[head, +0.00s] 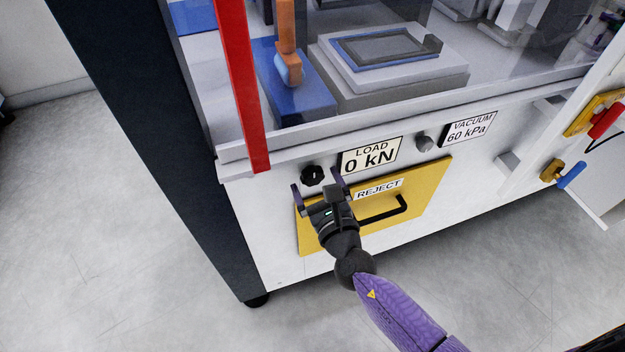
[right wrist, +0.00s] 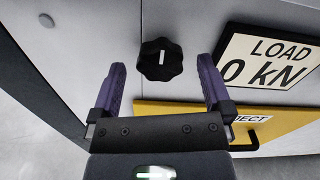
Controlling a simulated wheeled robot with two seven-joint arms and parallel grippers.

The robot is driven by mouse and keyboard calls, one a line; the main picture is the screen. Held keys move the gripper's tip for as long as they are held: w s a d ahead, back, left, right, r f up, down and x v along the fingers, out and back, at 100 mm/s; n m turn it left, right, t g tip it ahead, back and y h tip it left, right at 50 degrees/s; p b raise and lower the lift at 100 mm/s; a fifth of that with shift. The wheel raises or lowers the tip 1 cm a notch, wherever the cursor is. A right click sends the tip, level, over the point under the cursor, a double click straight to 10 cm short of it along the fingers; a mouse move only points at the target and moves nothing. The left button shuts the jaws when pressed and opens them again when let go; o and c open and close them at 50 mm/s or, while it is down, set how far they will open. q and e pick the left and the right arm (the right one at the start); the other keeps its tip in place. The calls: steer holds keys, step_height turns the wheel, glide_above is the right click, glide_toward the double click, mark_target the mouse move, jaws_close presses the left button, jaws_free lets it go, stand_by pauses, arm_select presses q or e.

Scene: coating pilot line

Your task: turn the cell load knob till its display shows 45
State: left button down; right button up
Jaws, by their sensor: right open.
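The load knob (head: 312,175) is a black lobed knob on the white front panel, left of the load display (head: 370,157), which reads "LOAD 0 kN". My right gripper (head: 319,184) is open just in front of the knob in the head view. In the right wrist view the knob (right wrist: 161,59) shows a white mark pointing about straight up in the picture. It lies just beyond and between the two spread purple fingers (right wrist: 161,78), apart from both. The load display (right wrist: 265,60) is to its right there. My left gripper is not in view.
A yellow reject drawer (head: 428,193) with a black handle (head: 384,211) sits just below the knob. A grey knob (head: 424,143) and a vacuum display (head: 470,129) reading 60 kPa are to the right. A red bar (head: 241,85) stands upper left of the knob.

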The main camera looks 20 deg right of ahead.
steer(key=shift+w, duration=0.7)
steer(key=c, duration=1.3)
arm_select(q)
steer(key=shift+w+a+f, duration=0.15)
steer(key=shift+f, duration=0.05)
arm_select(e)
steer(key=shift+o, duration=0.2)
